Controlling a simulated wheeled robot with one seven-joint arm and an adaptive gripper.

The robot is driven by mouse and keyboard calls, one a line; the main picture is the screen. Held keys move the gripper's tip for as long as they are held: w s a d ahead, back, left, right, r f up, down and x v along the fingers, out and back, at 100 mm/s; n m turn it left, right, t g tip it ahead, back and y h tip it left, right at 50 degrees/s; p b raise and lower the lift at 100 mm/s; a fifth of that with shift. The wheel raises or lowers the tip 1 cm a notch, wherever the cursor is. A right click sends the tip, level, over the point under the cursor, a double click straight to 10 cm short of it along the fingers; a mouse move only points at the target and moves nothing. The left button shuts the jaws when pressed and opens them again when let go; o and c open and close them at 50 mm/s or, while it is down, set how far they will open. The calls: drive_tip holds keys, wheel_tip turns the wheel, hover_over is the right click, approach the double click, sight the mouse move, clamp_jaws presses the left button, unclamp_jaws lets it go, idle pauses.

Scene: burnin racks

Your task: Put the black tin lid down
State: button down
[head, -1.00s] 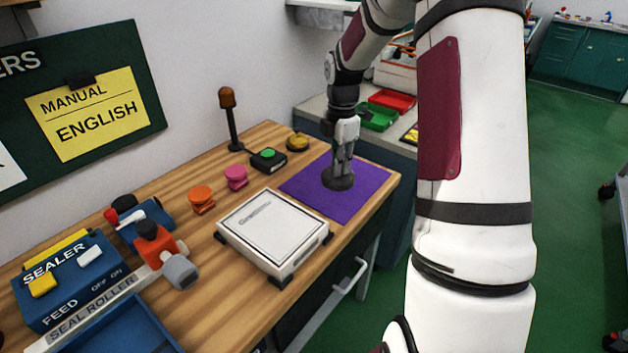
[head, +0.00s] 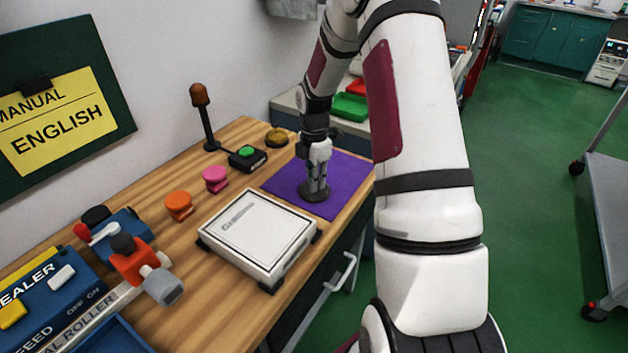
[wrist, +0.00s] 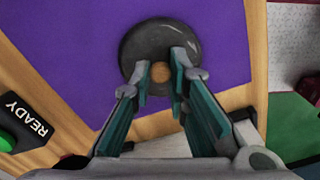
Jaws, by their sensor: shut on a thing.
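The black tin lid (head: 315,196) is a round dark disc with a tan knob (wrist: 160,73) in its middle. It is level, over the purple mat (head: 350,177) at the far end of the wooden bench. My gripper (head: 314,189) points down and is shut on the lid's knob. In the wrist view the lid (wrist: 158,36) lies beyond the two fingers, with the purple mat (wrist: 70,50) around it. The lid is on the mat or very close above it; I cannot tell which.
A white scale (head: 258,232) stands nearer on the bench (head: 205,265). Pink (head: 215,178) and orange (head: 178,205) spools, a green-button box (head: 247,158) and a brass-coloured round piece (head: 277,137) line the wall side. Bare mat surrounds the lid.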

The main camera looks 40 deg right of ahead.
drive_tip(key=shift+f, duration=0.2)
drive_tip(key=c, duration=1.5)
unclamp_jaws()
drive_tip(key=shift+c, duration=0.2)
